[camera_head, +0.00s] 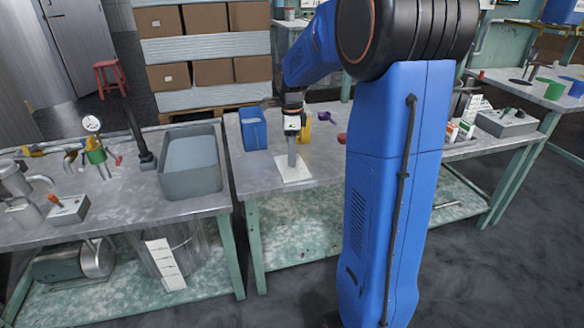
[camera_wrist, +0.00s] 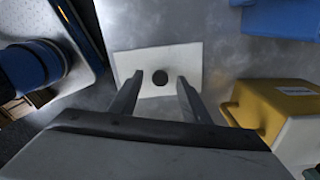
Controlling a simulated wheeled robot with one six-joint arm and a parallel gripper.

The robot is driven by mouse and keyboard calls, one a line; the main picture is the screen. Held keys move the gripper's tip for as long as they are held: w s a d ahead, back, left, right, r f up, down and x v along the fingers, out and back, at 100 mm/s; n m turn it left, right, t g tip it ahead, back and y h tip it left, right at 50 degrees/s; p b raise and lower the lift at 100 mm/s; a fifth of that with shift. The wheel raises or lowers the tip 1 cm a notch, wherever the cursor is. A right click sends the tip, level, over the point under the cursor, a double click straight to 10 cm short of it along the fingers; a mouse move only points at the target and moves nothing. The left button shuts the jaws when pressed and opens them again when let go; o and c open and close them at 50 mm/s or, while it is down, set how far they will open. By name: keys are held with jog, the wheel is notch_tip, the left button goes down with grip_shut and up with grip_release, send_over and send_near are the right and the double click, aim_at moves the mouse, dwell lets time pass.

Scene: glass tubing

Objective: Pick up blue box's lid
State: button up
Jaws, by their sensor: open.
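A blue box (camera_head: 253,129) stands on the middle table, left of my gripper (camera_head: 292,158). I cannot tell a separate lid on it. In the wrist view, blue surfaces (camera_wrist: 284,20) show at the upper right corner. My gripper (camera_wrist: 158,82) points down, open, with nothing between its fingers.
A yellow object (camera_head: 304,126) stands close behind my gripper; it shows at right in the wrist view (camera_wrist: 262,104). A grey tray (camera_head: 190,190) sits on the left table. A purple item (camera_head: 327,117) and a red one (camera_head: 342,138) lie to the right. Bare tabletop surrounds the plate.

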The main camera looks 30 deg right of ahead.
jog(key=shift+f, duration=0.65)
grip_shut()
